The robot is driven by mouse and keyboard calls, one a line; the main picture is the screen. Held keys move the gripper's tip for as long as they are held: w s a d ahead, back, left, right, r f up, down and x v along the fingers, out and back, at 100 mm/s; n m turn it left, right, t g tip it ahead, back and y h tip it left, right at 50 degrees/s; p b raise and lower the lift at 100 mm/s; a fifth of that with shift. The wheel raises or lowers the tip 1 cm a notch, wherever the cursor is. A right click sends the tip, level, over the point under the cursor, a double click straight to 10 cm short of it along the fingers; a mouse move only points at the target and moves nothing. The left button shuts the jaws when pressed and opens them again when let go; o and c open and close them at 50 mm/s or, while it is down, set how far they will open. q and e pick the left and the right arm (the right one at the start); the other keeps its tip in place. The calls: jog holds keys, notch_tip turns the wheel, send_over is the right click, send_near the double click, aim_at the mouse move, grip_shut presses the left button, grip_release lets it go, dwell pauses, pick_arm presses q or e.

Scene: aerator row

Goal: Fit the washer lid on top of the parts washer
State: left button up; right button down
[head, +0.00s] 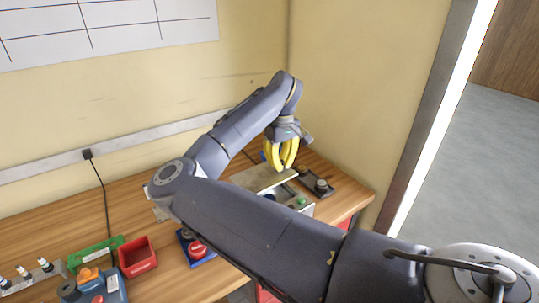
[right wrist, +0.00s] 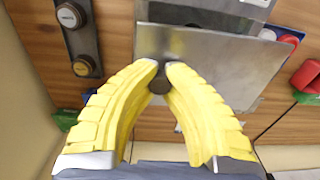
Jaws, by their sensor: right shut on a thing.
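The washer lid is a flat grey metal plate (head: 262,179) at the right end of the bench, also in the right wrist view (right wrist: 215,72). My right gripper (head: 281,166), with yellow ribbed fingers, is shut on the lid's dark round knob (right wrist: 158,80), fingertips on either side of it. The parts washer is a grey metal box whose front corner with a green button (head: 300,203) shows beside the lid; my forearm hides much of it. The lid lies over or close to the washer top; I cannot tell whether it touches. My left gripper is not in view.
A dark strip with two round knobs (head: 318,184) lies right of the washer, near the wall. Bare wood lies behind the red bin.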

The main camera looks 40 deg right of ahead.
jog(key=shift+s+d+r, duration=0.1)
jog(key=shift+s+d, duration=0.1)
jog(key=shift+s, duration=0.8)
jog(key=shift+f, duration=2.6)
jog(key=shift+f, duration=0.8)
jog(key=c, duration=1.5)
grip_release()
jog(key=shift+o, duration=0.2)
jog(key=shift+r, duration=3.55)
